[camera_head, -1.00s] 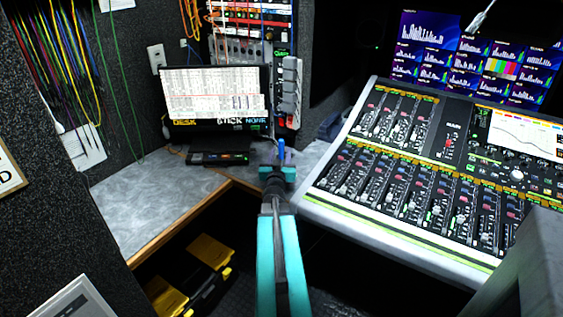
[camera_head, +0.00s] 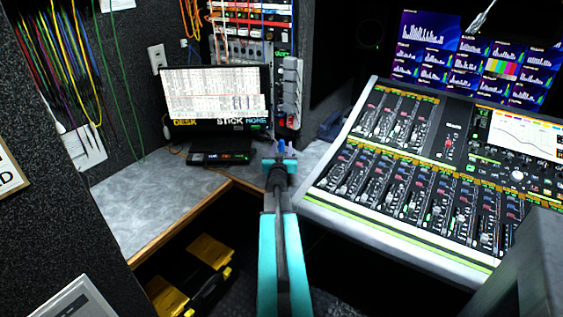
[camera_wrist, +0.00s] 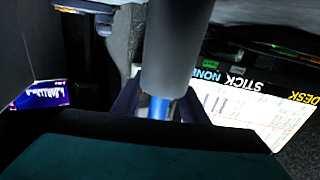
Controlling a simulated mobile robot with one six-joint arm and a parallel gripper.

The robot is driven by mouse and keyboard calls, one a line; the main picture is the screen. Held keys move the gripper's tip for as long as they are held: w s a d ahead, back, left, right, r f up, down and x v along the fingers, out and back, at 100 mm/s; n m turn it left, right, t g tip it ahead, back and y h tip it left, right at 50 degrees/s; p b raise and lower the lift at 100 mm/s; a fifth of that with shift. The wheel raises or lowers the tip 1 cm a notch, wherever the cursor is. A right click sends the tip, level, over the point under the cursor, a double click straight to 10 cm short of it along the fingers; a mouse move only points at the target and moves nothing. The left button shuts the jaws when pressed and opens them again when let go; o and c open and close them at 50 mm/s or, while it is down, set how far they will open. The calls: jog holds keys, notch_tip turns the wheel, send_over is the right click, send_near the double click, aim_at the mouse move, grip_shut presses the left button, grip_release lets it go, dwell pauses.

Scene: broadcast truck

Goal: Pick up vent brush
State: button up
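The vent brush appears to be the upright thing at my gripper, with a blue part (camera_head: 281,147) in the head view. In the wrist view, which is upside down, a thick grey cylinder (camera_wrist: 176,45) comes in from the top, with a narrower blue section (camera_wrist: 158,107) below it. My gripper (camera_head: 282,153) is at the back corner of the desk, in front of the monitor. Its dark fingers (camera_wrist: 157,103) stand on both sides of the blue section, seemingly with small gaps. The cylinder partly covers the fingers, so contact is hard to judge.
A monitor (camera_head: 215,95) stands behind on the grey desk (camera_head: 150,205), with a dark box (camera_head: 220,158) below it. A large mixing console (camera_head: 400,190) is close on the right. Yellow-lidded cases (camera_head: 210,252) lie below the desk. The desk's left part is clear.

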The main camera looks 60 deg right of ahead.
dwell(0.5)
grip_shut()
jog(key=shift+r, duration=0.1)
